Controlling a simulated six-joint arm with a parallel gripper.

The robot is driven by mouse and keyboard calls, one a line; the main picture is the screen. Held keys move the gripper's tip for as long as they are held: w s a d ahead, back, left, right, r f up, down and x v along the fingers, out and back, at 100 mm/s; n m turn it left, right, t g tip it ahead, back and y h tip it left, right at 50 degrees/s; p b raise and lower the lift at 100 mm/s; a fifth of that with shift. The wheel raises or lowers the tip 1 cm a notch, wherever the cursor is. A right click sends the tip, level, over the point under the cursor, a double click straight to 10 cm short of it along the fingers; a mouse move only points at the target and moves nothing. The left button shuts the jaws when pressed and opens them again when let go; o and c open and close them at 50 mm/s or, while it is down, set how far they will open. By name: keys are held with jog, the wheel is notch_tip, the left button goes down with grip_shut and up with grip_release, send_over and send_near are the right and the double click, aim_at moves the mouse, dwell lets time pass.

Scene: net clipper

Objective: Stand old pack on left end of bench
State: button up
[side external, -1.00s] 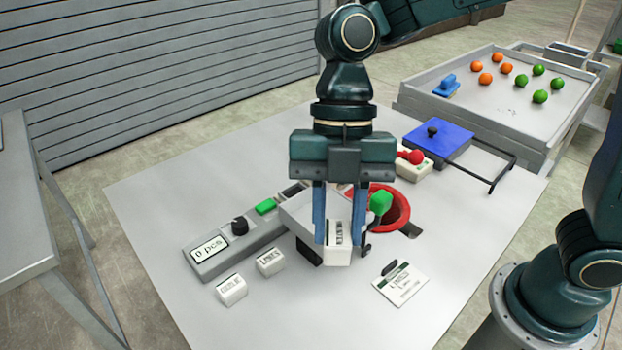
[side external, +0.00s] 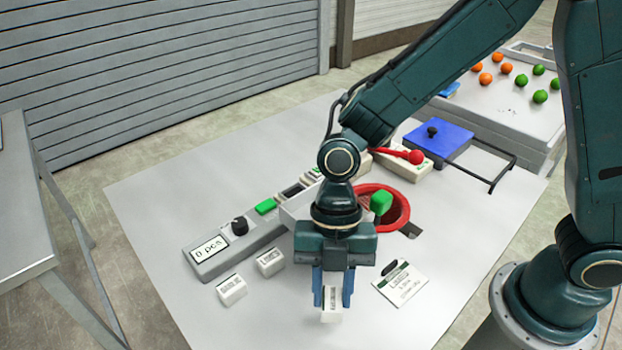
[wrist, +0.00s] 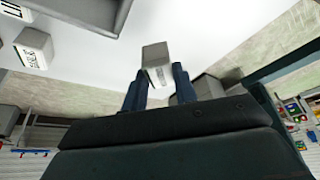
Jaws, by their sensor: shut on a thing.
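My gripper (side external: 333,291) is shut on a small white pack (side external: 331,307) with a dark-lettered label, near the front of the grey bench (side external: 190,180). The pack also shows beyond my blue fingers in the wrist view (wrist: 156,60). I cannot tell whether it touches the bench. Two similar white packs stand on the bench's left part: one (side external: 231,290) nearer the left edge, one (side external: 270,262) to its right. The grey clipper unit (side external: 215,264) with a "0 pcs" display lies behind them, partly hidden by my gripper.
A red ring-shaped funnel (side external: 403,212) with a green knob (side external: 381,203) stands behind my gripper. A label card (side external: 401,285) lies to the right. A blue plate (side external: 437,140) and a tray of fruit (side external: 500,105) are further back. The bench's left corner is bare.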

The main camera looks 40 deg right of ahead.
aim_at(331, 305)
jog(key=shift+f, duration=2.15)
jog(key=shift+f, duration=0.2)
jog(key=o, duration=1)
jog(key=shift+c, duration=0.2)
jog(key=v, duration=1.2)
jog(key=shift+r, duration=0.2)
jog(key=s+d+r+m+t+h, duration=0.1)
jog(key=s+d+r+m+t, duration=0.2)
jog(key=d+m, duration=0.4)
jog(key=s+d+r+m+t+h, duration=0.1)
jog(key=s+d+r+m+t, duration=0.2)
jog(key=d+m, duration=0.4)
jog(key=s+d+r+m+t+h, duration=0.1)
jog(key=s+d+r+m, duration=0.3)
jog(key=m, duration=0.9)
jog(key=d+r+t, duration=0.1)
jog(key=d+r, duration=0.1)
jog(key=d, duration=0.1)
jog(key=shift+s+d+t, duration=0.25)
jog(key=shift+t, duration=0.15)
